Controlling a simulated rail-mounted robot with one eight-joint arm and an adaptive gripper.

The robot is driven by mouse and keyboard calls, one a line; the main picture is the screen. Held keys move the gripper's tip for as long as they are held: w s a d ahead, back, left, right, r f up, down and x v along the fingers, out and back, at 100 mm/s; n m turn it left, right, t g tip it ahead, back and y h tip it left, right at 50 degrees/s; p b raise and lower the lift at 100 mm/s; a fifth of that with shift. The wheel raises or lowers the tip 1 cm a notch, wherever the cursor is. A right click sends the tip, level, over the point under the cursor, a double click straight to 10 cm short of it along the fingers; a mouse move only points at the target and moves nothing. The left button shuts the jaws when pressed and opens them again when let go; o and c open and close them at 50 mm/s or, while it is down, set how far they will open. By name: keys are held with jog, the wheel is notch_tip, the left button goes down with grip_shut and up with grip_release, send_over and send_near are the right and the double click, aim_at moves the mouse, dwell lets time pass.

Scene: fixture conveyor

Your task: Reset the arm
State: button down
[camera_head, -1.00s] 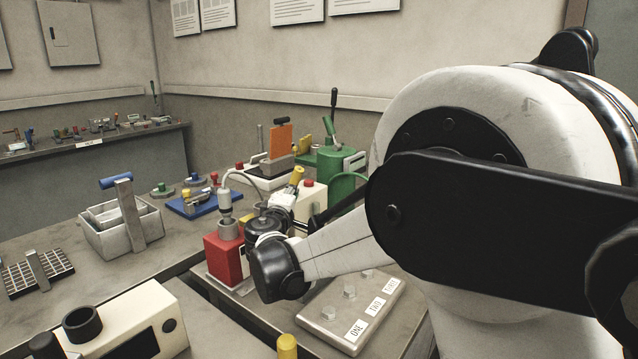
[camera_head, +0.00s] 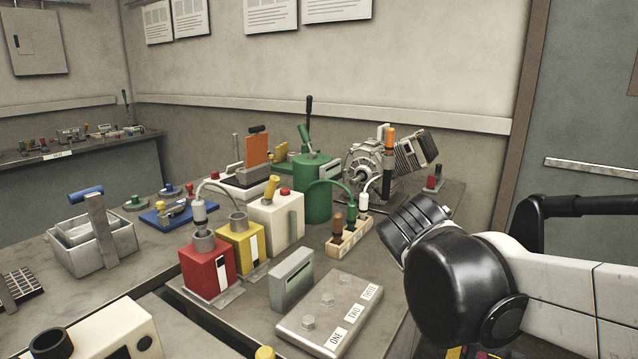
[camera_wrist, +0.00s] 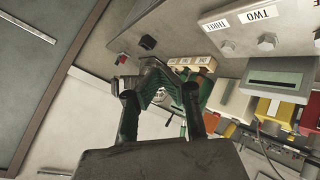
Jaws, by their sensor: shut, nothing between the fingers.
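In the wrist view, my gripper (camera_wrist: 160,80) extends from the dark palm at the bottom, with its two black fingers in sight. It is shut and empty, pointing over the bench past a green machine. In the head view, my arm comes in from the lower right with its black wrist joint near the bench's right front corner. The gripper fingers cannot be made out there. The labelled plate (camera_head: 318,318) with bolts lies to the left of the wrist, apart from it.
A red box (camera_head: 207,272), a yellow box (camera_head: 244,246), a grey slotted block (camera_head: 292,280) and a wooden tool holder (camera_head: 349,237) crowd the bench. A green machine (camera_head: 318,200) and a finned motor (camera_head: 372,175) stand behind. A door (camera_head: 590,120) is at right.

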jog(key=s+d+f+m+g+y, duration=0.1)
jog(key=s+f, duration=0.3)
jog(key=s, duration=0.5)
jog(key=s+d+f+m+g+y, duration=0.1)
jog(key=s+f+m+y, duration=0.1)
jog(key=s, duration=0.8)
notch_tip(320, 180, down, 2)
jog(key=shift+s+m+g, duration=0.3)
jog(key=shift+m+g, duration=0.1)
jog(key=shift+m, duration=0.5)
